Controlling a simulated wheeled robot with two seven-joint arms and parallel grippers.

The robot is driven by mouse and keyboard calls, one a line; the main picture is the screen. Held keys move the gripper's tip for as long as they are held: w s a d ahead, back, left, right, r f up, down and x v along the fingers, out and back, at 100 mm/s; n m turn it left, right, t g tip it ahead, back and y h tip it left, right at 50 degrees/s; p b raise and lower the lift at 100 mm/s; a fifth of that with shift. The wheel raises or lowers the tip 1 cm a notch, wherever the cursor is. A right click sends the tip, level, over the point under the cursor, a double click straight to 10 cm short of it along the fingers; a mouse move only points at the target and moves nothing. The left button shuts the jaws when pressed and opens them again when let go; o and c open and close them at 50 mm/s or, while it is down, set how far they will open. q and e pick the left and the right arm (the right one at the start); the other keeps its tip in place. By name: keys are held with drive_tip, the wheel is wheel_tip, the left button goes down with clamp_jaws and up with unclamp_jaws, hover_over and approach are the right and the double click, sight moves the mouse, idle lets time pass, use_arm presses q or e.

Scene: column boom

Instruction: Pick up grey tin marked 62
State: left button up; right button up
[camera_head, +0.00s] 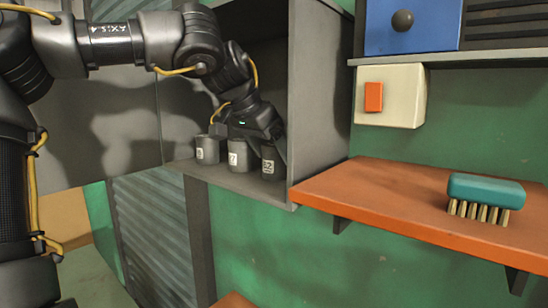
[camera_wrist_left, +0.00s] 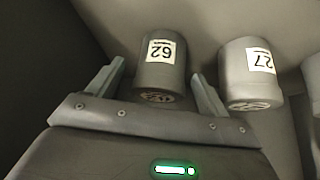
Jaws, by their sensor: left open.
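The grey tin marked 62 (camera_head: 268,164) stands upright at the right end of a row of tins in an open cabinet. In the left wrist view the tin (camera_wrist_left: 160,62) shows its white label upside down, between my fingertips. My left gripper (camera_head: 265,140) is open, reaching into the cabinet above and around this tin. In the left wrist view the fingers of the gripper (camera_wrist_left: 157,75) lie one on each side of the tin, with gaps visible; whether either touches is unclear. My right gripper is not in view.
A grey tin marked 27 (camera_wrist_left: 250,72) stands close beside it, next to one finger. Another tin (camera_head: 207,149) stands further left. The cabinet's side wall (camera_head: 318,90) is close on the right. An orange shelf (camera_head: 400,200) holds a teal brush (camera_head: 485,192).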

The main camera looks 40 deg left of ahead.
use_arm(q)
drive_tip(key=x, duration=0.2)
drive_tip(key=shift+w+f+p, duration=0.2)
drive_tip(key=shift+w+p, duration=0.15)
drive_tip(key=shift+w, duration=0.05)
drive_tip(key=shift+s+a, duration=0.1)
drive_tip(key=shift+s, duration=0.05)
drive_tip(key=shift+s+r, duration=0.15)
drive_tip(key=c, duration=1.3)
